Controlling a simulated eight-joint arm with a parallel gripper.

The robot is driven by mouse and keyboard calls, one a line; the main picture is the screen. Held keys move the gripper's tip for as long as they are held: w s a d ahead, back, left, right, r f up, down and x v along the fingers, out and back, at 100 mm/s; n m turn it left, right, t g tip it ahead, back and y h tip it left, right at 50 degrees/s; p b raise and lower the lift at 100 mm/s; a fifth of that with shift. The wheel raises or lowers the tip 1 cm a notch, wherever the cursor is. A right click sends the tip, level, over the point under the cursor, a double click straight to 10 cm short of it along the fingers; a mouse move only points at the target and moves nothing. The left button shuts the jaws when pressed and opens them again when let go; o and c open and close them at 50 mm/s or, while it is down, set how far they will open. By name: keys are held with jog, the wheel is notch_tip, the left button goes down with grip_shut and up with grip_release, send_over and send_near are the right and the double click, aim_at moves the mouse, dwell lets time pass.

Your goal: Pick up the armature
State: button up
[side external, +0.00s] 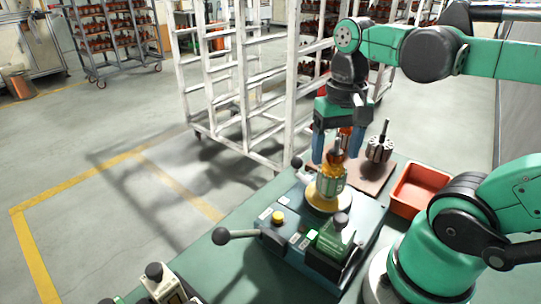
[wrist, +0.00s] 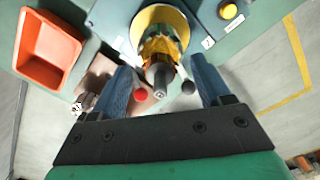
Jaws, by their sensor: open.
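An armature (side external: 335,160) with orange-copper windings stands upright in the yellow-rimmed holder (side external: 323,200) of the winding machine. In the wrist view the armature (wrist: 160,50) points its grey shaft toward the camera, in front of the holder's yellow ring (wrist: 150,14). My gripper (side external: 335,148) points down over it, its blue fingers apart. In the wrist view my gripper (wrist: 163,72) is open, with one finger on each side of the shaft and visible gaps. The side view does not show clearly how far down the fingers reach along the armature.
A second, silver armature (side external: 380,148) stands on a brown board (side external: 372,183) behind the machine, with an orange-red part partly hidden by my gripper. An orange bin (side external: 420,190) is at right. Lever handles with dark and red knobs stand close to the holder. White racks (side external: 240,75) stand behind.

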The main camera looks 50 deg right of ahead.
jog(key=shift+f, duration=0.2)
jog(key=shift+c, duration=0.2)
grip_shut()
dwell(1.2)
